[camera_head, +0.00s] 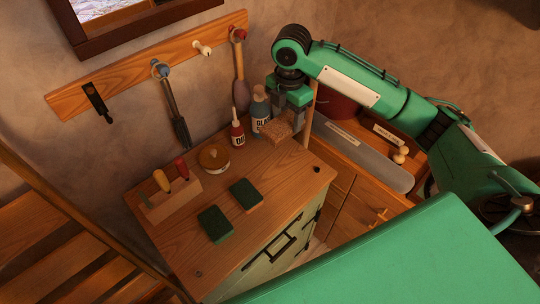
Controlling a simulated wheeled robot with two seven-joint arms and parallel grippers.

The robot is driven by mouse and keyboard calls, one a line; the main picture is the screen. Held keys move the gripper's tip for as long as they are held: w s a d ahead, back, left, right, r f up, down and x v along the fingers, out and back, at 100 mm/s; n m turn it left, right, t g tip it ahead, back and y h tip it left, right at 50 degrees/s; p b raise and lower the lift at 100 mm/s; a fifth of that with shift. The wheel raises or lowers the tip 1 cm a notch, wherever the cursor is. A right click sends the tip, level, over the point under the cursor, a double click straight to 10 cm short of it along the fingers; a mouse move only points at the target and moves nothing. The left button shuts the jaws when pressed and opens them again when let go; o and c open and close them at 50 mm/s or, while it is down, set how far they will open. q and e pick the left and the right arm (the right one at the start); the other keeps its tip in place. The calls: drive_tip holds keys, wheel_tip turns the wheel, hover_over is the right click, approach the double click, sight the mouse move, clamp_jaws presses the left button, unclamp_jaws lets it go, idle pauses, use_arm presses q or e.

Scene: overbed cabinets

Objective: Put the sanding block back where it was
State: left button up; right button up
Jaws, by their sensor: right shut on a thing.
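My left gripper is not in view.
A round tin (214,158) and a wooden tool holder (172,199) stand further left. A brush and tools hang from the wall rail (130,72). The top's right front is clear.

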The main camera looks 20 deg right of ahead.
drive_tip(key=shift+w+f, duration=0.1)
drive_tip(key=shift+f, duration=0.2)
wheel_tip(320, 180, down, 19)
drive_tip(key=p, duration=0.4)
drive_tip(key=shift+f, duration=0.1)
drive_tip(key=o, duration=0.9)
wheel_tip(320, 180, up, 12)
drive_tip(key=b, duration=0.2)
